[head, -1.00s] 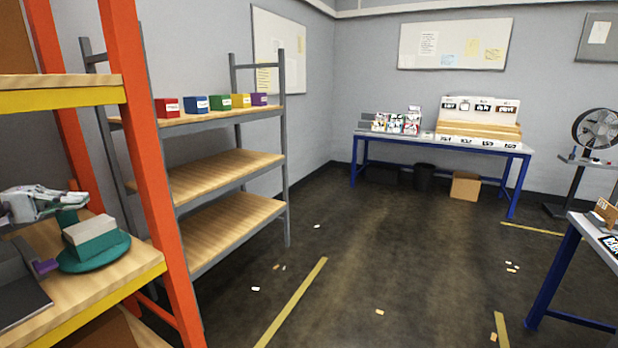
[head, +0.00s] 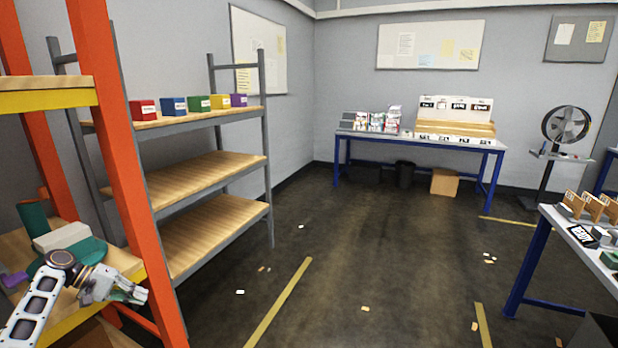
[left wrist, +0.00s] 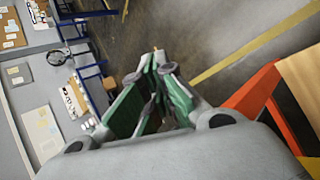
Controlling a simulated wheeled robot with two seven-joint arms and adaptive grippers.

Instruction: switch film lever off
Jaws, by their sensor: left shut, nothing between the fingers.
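A teal device with a pale block-shaped top (head: 62,236) and a round teal base stands on the wooden shelf at the lower left of the head view. A small purple part (head: 14,280) shows at its left, by the picture's edge. I cannot tell which part is the film lever. My left gripper (head: 138,294) is right of and nearer than the device, past the shelf's front edge, apart from it. In the left wrist view its green-padded fingers (left wrist: 158,88) are shut and empty, with the floor beyond them. My right gripper is not in view.
An orange post (head: 125,180) of the rack stands close beside my left gripper. A grey rack (head: 215,165) with coloured boxes is behind it. A blue-legged table (head: 545,250) is at the right. The floor (head: 370,245) between is mostly clear.

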